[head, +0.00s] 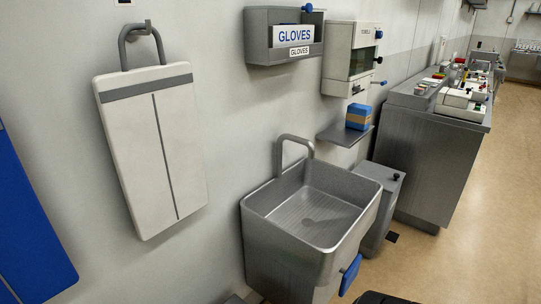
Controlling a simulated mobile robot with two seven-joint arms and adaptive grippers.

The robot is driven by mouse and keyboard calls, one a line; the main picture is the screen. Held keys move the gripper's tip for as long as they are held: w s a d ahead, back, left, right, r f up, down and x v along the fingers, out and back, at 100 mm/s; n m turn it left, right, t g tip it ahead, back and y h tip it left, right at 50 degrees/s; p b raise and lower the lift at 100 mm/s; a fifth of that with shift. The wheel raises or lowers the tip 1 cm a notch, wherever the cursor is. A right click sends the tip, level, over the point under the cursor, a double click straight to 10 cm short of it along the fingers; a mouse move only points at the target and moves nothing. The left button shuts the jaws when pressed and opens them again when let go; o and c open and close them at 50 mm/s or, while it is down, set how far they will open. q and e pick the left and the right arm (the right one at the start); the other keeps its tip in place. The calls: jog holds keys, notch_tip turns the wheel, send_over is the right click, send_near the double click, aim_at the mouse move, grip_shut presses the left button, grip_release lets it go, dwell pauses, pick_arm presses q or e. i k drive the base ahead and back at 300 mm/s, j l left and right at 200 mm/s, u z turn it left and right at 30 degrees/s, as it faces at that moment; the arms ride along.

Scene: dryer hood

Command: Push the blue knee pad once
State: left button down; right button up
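The blue knee pad (350,274) sticks out from the front of the steel sink (285,255), low down near the bottom of the head view. It is a small flat blue plate, tilted in the picture. Nothing is seen touching it. Neither of my grippers can be made out in this view. Only dark shapes show at the bottom edge, below and beside the pad, and I cannot tell what part they are.
A curved faucet (294,142) rises behind the basin. A grey bin (380,205) and a steel counter (432,165) stand right of the sink. A glove box (284,36), a dispenser (350,55) and a white hanging board (155,150) are on the wall. Tan floor (470,250) is open at right.

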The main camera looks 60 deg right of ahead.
aim_at(349, 275)
jog(key=z, duration=2.45)
